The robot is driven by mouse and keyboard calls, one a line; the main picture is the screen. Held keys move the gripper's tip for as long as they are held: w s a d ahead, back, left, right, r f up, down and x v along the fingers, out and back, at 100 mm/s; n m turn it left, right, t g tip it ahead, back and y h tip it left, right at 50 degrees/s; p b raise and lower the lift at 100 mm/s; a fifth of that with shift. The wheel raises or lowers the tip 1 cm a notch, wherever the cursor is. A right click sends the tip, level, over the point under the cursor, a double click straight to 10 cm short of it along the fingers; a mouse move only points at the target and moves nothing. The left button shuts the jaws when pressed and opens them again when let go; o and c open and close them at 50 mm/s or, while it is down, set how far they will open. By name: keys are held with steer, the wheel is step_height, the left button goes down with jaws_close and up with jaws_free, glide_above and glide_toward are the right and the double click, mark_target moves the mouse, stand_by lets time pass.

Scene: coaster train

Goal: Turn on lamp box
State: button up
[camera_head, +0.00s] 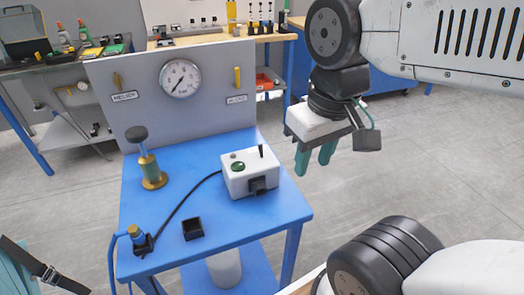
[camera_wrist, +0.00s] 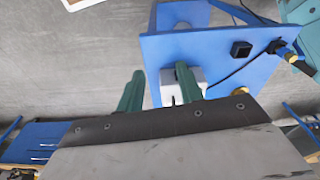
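The lamp box (camera_head: 248,178) is a small white box on the right part of the blue table (camera_head: 205,228). It has a green round lamp (camera_head: 238,166), a black upright lever (camera_head: 261,151) and a black block (camera_head: 258,186) on its front side. My gripper (camera_head: 314,170) hangs in the air to the right of the box, apart from it. Its teal fingers are spread and empty. In the wrist view, the white box (camera_wrist: 169,87) shows behind and beside one finger of my gripper (camera_wrist: 160,70), which partly hides it.
A gauge panel (camera_head: 220,110) with yellow handles stands at the table's back. A brass valve with a dark knob (camera_head: 150,170), a black square cup (camera_head: 192,228) and a black cable (camera_head: 180,205) are left of the box. Floor to the right is clear.

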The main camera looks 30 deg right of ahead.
steer(key=c, duration=0.5)
steer(key=shift+f, duration=0.2)
jaws_close()
steer(key=w+g, duration=0.1)
steer(key=w, duration=2.3)
steer(key=shift+w+d+g+y, duration=0.2)
steer(key=shift+g+y, duration=0.1)
steer(key=shift+y, duration=0.1)
steer(key=shift+r, duration=0.15)
